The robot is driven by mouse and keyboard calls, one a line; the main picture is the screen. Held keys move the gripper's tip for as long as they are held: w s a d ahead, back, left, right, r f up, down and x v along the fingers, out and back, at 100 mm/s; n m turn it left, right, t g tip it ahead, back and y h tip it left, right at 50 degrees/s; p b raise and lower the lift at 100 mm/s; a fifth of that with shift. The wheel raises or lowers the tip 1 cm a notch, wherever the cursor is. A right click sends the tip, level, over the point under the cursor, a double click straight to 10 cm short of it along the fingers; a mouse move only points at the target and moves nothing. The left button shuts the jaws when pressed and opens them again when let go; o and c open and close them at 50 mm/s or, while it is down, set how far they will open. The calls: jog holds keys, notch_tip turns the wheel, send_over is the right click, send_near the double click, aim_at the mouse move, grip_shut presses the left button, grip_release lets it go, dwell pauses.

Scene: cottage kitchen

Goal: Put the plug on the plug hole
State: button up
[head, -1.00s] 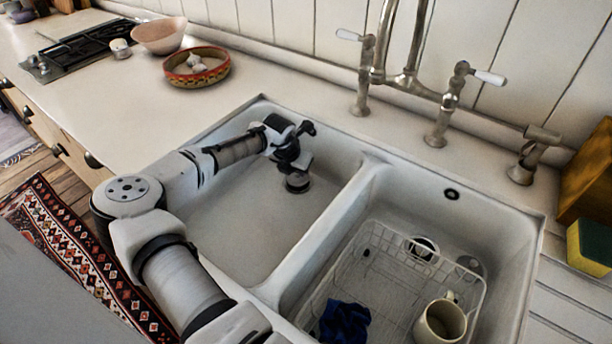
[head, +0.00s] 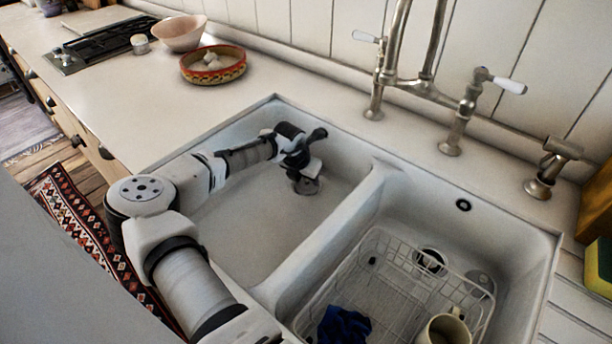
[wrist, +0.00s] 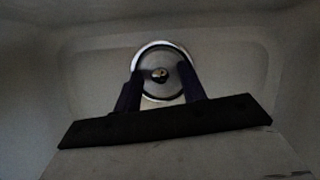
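My gripper (head: 305,178) is low in the left sink basin, near its far right corner. In the wrist view its two dark fingers (wrist: 160,88) are spread apart. A round grey disc with a small central knob, which looks like the plug (wrist: 158,88), shows between and beyond the fingertips. The fingers do not touch the knob. A bright metal ring, the plug hole rim (wrist: 161,43), curves around the disc's far side. In the head view a metal round (head: 309,186) shows under the gripper, partly hidden. I cannot tell how deep the plug sits.
The divider (head: 318,232) separates the right basin, which holds a wire rack (head: 385,238), a blue cloth (head: 343,325) and a mug (head: 445,330). Taps (head: 452,125) stand behind. A patterned bowl (head: 213,64) sits on the counter. The left basin floor is otherwise clear.

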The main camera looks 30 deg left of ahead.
jog(key=shift+r, duration=0.25)
jog(key=b+v, duration=0.1)
jog(key=v, duration=1)
jog(key=shift+s+r, duration=0.15)
jog(key=shift+r, duration=0.25)
